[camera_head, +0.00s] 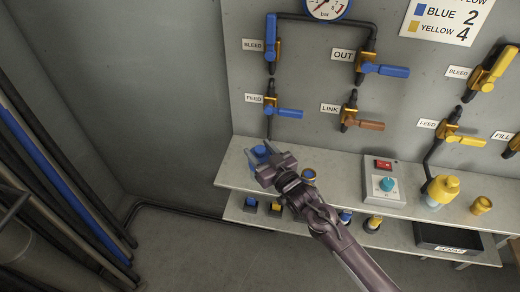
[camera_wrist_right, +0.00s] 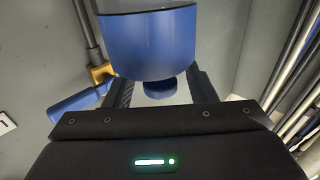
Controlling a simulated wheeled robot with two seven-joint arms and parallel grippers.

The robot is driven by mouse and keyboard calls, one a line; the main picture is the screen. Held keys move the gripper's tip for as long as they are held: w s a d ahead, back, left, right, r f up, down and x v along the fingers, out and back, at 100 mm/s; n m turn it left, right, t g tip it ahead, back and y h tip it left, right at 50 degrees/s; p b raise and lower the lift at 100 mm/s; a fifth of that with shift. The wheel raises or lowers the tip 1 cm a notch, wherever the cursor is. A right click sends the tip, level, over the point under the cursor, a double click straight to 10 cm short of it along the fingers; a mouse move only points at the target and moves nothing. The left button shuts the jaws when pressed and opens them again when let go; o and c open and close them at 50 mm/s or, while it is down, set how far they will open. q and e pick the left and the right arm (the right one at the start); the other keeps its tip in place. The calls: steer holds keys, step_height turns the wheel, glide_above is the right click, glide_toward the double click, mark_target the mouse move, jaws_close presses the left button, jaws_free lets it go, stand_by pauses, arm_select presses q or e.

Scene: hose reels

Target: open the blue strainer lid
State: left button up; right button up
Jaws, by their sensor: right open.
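The blue strainer lid (camera_head: 259,151) is on the upper shelf at left in the head view, partly hidden behind my right gripper (camera_head: 268,160). In the right wrist view a large blue cup-shaped part (camera_wrist_right: 150,45) fills the top middle. A smaller round blue part (camera_wrist_right: 160,87) shows just below it, between my open fingers. The fingers of my right gripper (camera_wrist_right: 161,92) stand on either side, with visible gaps. I cannot tell whether they touch anything. My left gripper is not in view.
A blue-handled feed valve (camera_head: 289,113) is on the wall above. A yellow strainer (camera_head: 442,188), a control box (camera_head: 384,184) with a teal knob and a loose yellow cap (camera_head: 481,205) stand on the upper shelf (camera_head: 332,163). The lower shelf holds small blue and yellow parts and a black tray (camera_head: 447,238).

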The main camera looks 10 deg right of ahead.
steer(key=shift+w, duration=0.1)
jaws_close()
stand_by(0.3)
steer(key=shift+w+r+p, duration=0.15)
steer(key=shift+r+p, duration=0.2)
steer(key=shift+p, duration=0.45)
steer(key=w+m+g+p, duration=0.1)
steer(key=p, duration=0.1)
steer(key=w+r+m+g+p, duration=0.1)
steer(key=p, duration=0.2)
steer(key=shift+d+m+g+h, duration=0.3)
steer(key=shift+d+g+h, duration=0.05)
steer(key=shift+g+h, duration=0.05)
steer(key=shift+w+d+m+g+p, duration=0.2)
steer(key=shift+w+m+g+p, duration=0.4)
steer(key=shift+p, duration=0.55)
steer(key=shift+w+d+f+g+p, duration=0.1)
steer(key=shift+w+g+p, duration=0.35)
steer(key=shift+g+p, duration=0.05)
